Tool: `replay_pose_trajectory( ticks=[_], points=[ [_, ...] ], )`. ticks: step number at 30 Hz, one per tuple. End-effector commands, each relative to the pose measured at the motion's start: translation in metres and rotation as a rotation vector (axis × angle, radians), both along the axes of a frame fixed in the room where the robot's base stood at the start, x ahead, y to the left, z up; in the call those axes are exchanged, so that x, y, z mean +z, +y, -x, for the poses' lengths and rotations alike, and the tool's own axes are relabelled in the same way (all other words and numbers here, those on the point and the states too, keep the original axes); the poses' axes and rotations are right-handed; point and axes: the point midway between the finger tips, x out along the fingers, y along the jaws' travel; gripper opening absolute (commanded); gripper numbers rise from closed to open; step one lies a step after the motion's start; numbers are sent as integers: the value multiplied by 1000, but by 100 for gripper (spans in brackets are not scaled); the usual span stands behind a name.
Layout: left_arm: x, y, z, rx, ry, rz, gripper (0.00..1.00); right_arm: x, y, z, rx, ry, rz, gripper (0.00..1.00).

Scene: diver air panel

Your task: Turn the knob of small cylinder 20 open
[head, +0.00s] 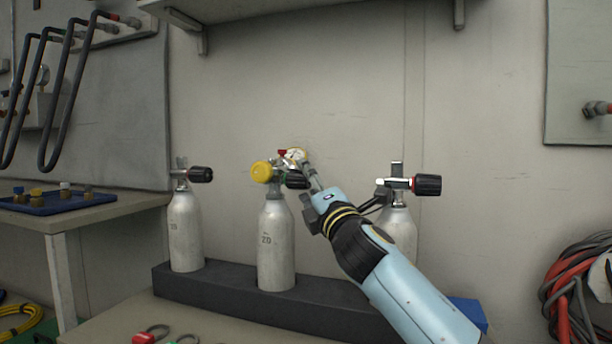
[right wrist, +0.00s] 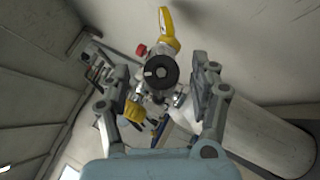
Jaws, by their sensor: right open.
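Small cylinder 20 (head: 276,245) is the middle white cylinder in the dark rack, upright and marked 20. Its valve carries a yellow round part (head: 262,172) on the left and a black knob (head: 297,179) on the right. A small gauge (head: 296,155) and a red part sit above the valve. My right gripper (head: 310,188) is at the knob's right side, partly overlapping it in the head view. In the right wrist view the black knob (right wrist: 162,71) faces me between the open fingers of the right gripper (right wrist: 158,88), with gaps at both sides. My left gripper is not in view.
Another cylinder (head: 185,235) stands left in the dark rack (head: 220,286). A third cylinder (head: 400,228), with a black knob (head: 427,185), stands right, partly behind my right arm. A side table (head: 100,212) with a blue tray (head: 60,205) is at left. A shelf overhangs above.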

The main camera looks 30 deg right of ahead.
Motion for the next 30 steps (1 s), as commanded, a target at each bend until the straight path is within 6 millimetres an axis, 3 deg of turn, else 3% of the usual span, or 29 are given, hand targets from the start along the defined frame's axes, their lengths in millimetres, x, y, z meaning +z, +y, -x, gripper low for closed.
replay_pose_trajectory(
  ticks=[4,13,26,30],
  points=[
    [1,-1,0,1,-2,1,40,4,-1,-13,1,0,0,62],
    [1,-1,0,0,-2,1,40,5,-1,-15,1,0,0,62],
    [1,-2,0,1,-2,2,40,5,-1,-15,1,0,0,7],
    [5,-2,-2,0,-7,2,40,7,-2,-15,1,4,-6,5]
  ],
)
